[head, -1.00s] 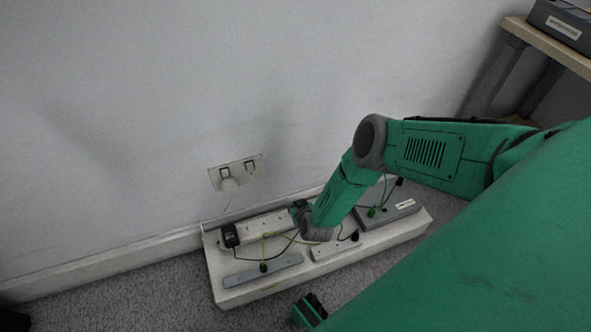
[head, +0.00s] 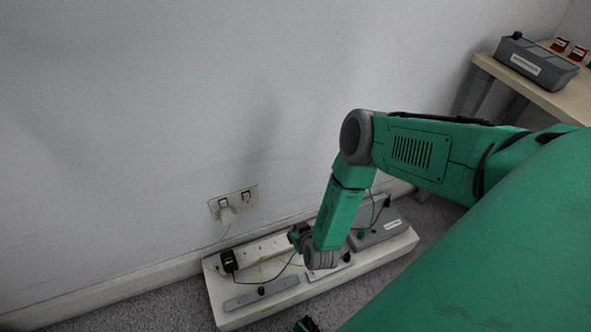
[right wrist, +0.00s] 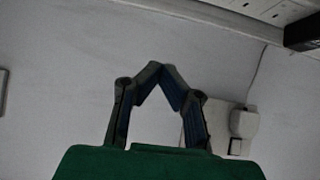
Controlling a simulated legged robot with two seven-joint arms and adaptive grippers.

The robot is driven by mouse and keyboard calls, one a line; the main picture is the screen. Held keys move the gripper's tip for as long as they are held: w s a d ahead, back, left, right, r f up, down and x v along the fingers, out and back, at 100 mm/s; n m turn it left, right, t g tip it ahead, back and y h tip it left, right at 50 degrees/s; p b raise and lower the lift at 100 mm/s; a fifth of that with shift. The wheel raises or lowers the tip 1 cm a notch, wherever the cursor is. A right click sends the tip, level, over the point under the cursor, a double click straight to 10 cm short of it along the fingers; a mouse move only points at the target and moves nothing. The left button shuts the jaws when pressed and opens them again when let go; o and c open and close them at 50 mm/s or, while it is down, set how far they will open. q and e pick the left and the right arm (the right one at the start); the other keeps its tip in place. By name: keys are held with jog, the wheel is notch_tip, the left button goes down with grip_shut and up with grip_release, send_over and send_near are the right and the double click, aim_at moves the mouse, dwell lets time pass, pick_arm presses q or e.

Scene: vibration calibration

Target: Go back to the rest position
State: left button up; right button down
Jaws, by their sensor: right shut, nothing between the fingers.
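My right arm comes in from the right in the head view and bends down at the elbow over a white board on the floor. My right gripper (head: 297,236) is small and partly hidden by the wrist there, close to the board's wall side. In the right wrist view its dark fingers (right wrist: 160,68) meet at the tips with nothing between them. They point toward the wall, with the wall socket (right wrist: 235,128) behind and to the right.
The white board (head: 238,318) carries a power strip (head: 262,250), a black adapter (head: 229,260), a grey bar (head: 262,294), a grey box (head: 378,235) and loose cables. A double wall socket (head: 234,200) holds a white plug. A wooden table (head: 560,102) at upper right bears a grey device (head: 537,62).

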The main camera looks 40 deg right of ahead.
jog(key=shift+r, duration=0.1)
jog(key=s+a+r+n+g+y+p, duration=0.2)
jog(key=s+a+r+g+y+p, duration=0.15)
jog(key=s+a+r, duration=0.5)
jog(key=s+d+r+g+p, duration=0.2)
jog(key=s+d+r, duration=0.1)
jog(key=s+r, duration=0.5)
jog(key=s+d+r+n+g+h+p, duration=0.1)
jog(key=s+d+r+g+p, duration=0.2)
jog(key=s+r, duration=0.5)
notch_tip(320, 180, up, 4)
jog(key=shift+r+g, duration=0.1)
jog(key=shift+g, duration=0.25)
